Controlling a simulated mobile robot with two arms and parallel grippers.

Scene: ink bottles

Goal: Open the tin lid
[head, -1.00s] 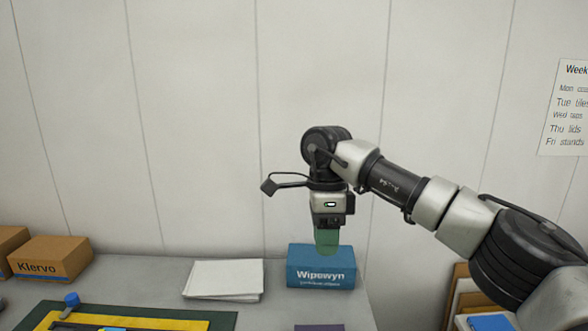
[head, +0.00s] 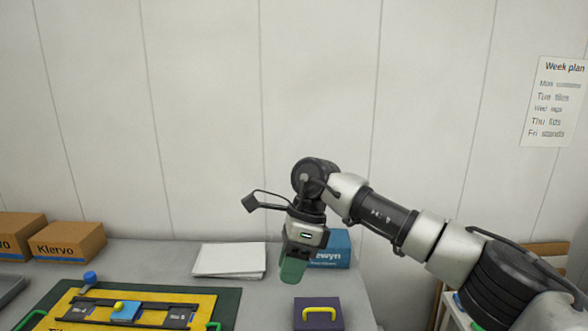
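A dark purple tin (head: 304,319) stands at the front right of the grey table, cut off by the lower edge of the head view. A yellow handle (head: 321,310) stands on its lid, which looks closed. My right gripper (head: 292,272) points down with green fingers, above and slightly left of the tin and apart from it. The fingers overlap from this side, so the gap between them is not visible. Nothing shows hanging from them. My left gripper is not in view.
A blue Wipewyn box (head: 335,252) is behind my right gripper, partly covered. White papers (head: 228,260) lie left of it. A yellow board (head: 200,306) on a green mat (head: 229,300) fills the front left. Cardboard boxes (head: 68,243) stand at the back left.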

